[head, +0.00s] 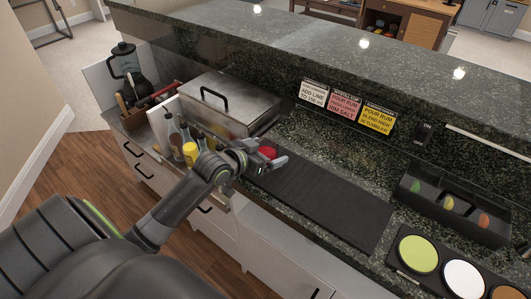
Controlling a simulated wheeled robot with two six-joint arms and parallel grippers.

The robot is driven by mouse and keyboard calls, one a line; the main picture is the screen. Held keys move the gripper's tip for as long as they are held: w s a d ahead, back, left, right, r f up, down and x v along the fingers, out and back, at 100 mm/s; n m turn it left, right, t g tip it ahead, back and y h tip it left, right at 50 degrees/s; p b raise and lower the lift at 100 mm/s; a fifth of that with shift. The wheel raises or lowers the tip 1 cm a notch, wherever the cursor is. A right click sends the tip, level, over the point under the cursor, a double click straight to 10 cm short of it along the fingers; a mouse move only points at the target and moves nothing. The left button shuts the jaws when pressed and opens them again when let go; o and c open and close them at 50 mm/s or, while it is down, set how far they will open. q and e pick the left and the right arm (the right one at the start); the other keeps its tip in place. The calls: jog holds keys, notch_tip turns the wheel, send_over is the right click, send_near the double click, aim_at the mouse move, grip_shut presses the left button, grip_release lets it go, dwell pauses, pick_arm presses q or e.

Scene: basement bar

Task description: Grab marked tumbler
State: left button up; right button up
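I see no tumbler that I can clearly make out. My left arm comes in from the left, and its gripper (272,161) is over the counter at the left end of the black ribbed mat (325,195). A small red object (267,152) shows right at the gripper's fingers. Its shape is mostly hidden, so I cannot tell whether it is a tumbler or a cap, or whether the fingers hold it. My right gripper is not in view.
Bottles, one yellow (190,152), stand left of my forearm near a lidded steel box (222,100). A blender (125,62) stands far left. Three signs (344,101) line the raised granite ledge. A black caddy (451,211) and colored discs (418,254) are at right. The mat's middle is clear.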

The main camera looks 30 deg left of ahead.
pick_arm(q)
jog(key=c, duration=1.1)
jog(key=shift+c, duration=0.9)
jog(key=shift+r, duration=0.15)
